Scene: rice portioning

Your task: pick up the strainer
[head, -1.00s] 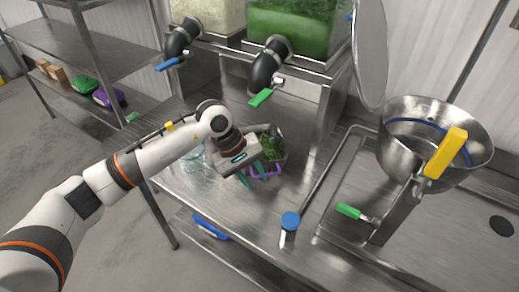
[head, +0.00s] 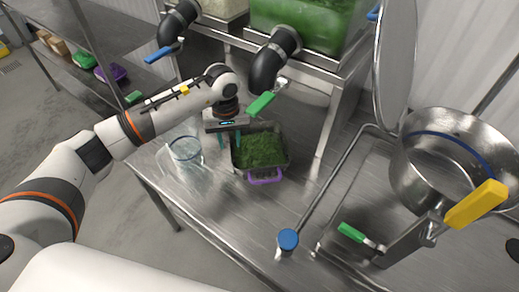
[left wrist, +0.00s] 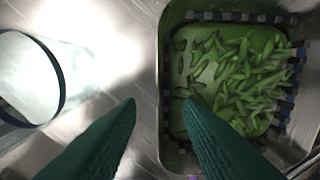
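A rectangular metal container (head: 286,166) with a purple handle (head: 265,177) holds green pieces and stands on the steel table; I take it for the strainer, though its mesh is not clear. In the left wrist view the container (left wrist: 163,60) fills the right side, with a blue-grey patterned inner edge and green pods inside. My left gripper (head: 228,143) is at the container's left side. In the left wrist view my left gripper (left wrist: 158,102) has its teal fingers apart and empty, straddling the container's left wall. My right gripper is not in view.
A clear glass vessel (head: 186,150) with a blue rim stands just left of the container. A black spout with a green handle (head: 261,104) hangs close above it. A steel bowl (head: 410,175) with a yellow handle is at the right.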

